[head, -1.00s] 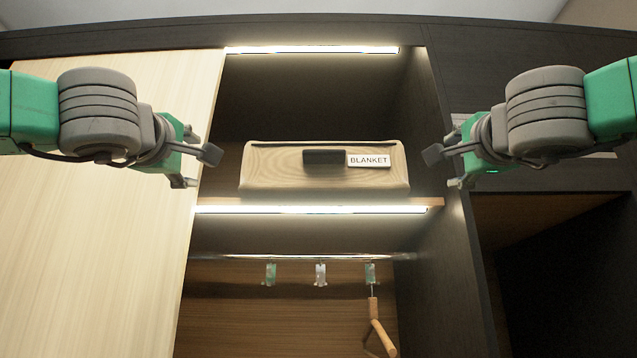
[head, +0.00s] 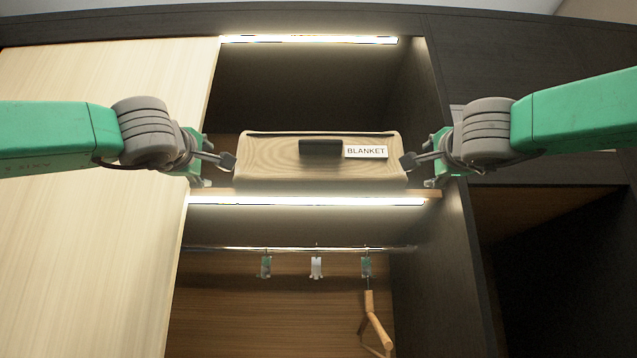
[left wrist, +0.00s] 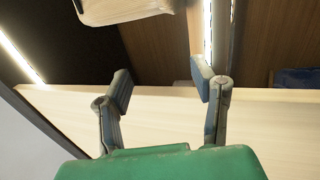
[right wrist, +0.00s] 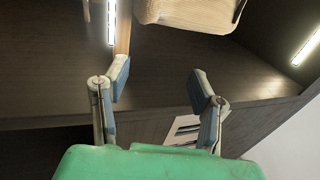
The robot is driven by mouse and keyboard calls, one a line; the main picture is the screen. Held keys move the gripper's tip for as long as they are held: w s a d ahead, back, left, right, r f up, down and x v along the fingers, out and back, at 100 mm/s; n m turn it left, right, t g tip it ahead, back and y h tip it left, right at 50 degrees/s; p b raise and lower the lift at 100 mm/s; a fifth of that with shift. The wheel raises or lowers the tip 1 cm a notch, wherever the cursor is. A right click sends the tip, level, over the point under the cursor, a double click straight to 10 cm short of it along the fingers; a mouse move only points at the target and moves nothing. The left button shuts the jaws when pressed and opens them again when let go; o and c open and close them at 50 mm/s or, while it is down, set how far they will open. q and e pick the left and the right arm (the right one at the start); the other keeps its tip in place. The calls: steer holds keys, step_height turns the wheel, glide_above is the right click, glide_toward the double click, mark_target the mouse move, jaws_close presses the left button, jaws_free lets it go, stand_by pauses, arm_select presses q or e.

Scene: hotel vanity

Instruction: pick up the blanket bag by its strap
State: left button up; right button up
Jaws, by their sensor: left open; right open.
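The blanket bag (head: 270,165) is a beige woven case on the lit upper shelf, with a dark strap (head: 320,148) and a white BLANKET label on its front. It also shows at the top of the left wrist view (left wrist: 125,8) and of the right wrist view (right wrist: 190,12). My left gripper (head: 218,172) is open and empty just left of the bag; its fingers also show in the left wrist view (left wrist: 162,88). My right gripper (head: 420,172) is open and empty at the bag's right side; its fingers also show in the right wrist view (right wrist: 160,85). Contact cannot be told.
The bag stands on a wooden shelf (head: 432,194) with a light strip along its edge. Below hangs a rail (head: 290,248) with clips and a wooden hanger (head: 375,322). A pale panel (head: 90,250) lies left, a dark partition (head: 445,260) right. Space above the bag is clear.

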arm_select(q)
steer(key=w, duration=0.1)
steer(key=w+d+r, duration=0.1)
steer(key=w+d, duration=0.1)
steer(key=shift+w+r, duration=0.35)
steer(key=shift+w, duration=0.05)
arm_select(e)
steer(key=x, duration=0.2)
steer(key=a+x, duration=0.1)
steer(key=x, duration=0.1)
steer(key=shift+r, duration=0.2)
arm_select(q)
steer(key=shift+s+a, duration=0.1)
steer(key=shift+s, duration=0.1)
arm_select(e)
steer(key=shift+s+a, duration=0.15)
